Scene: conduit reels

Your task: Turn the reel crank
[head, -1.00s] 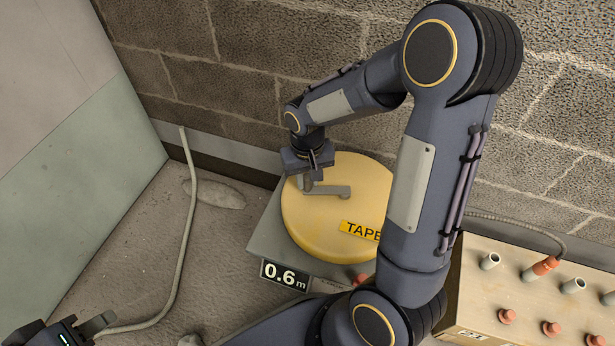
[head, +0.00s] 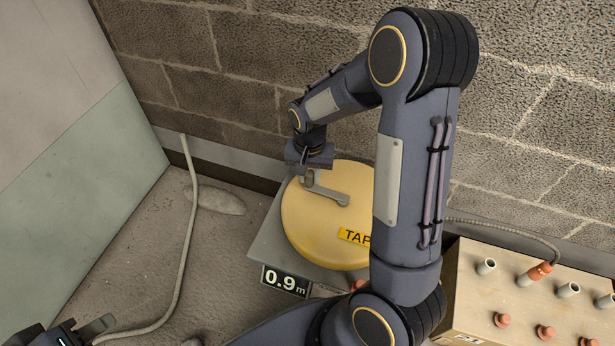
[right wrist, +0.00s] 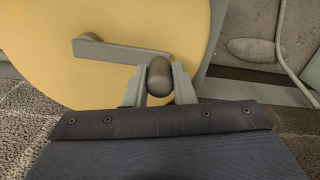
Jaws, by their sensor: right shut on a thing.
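The yellow round reel (head: 310,222), labelled TAPE, lies flat on a grey base (head: 268,240). A grey crank (head: 326,192) lies across its top, and it also shows in the right wrist view (right wrist: 120,52). My right gripper (head: 309,178) is shut on the crank's upright knob, at the crank's left end. In the right wrist view the dark rounded knob (right wrist: 159,77) sits between the two fingers. The display (head: 286,281) at the base's front reads 0.9 m. My left gripper (head: 92,330) shows only partly in the bottom left corner, with a finger visible, away from the reel.
A beige box (head: 500,290) with orange caps and grey stubs stands at the right, with a cable plugged into it. A pale hose (head: 188,230) runs along the floor at the left. A block wall (head: 250,70) rises close behind the reel.

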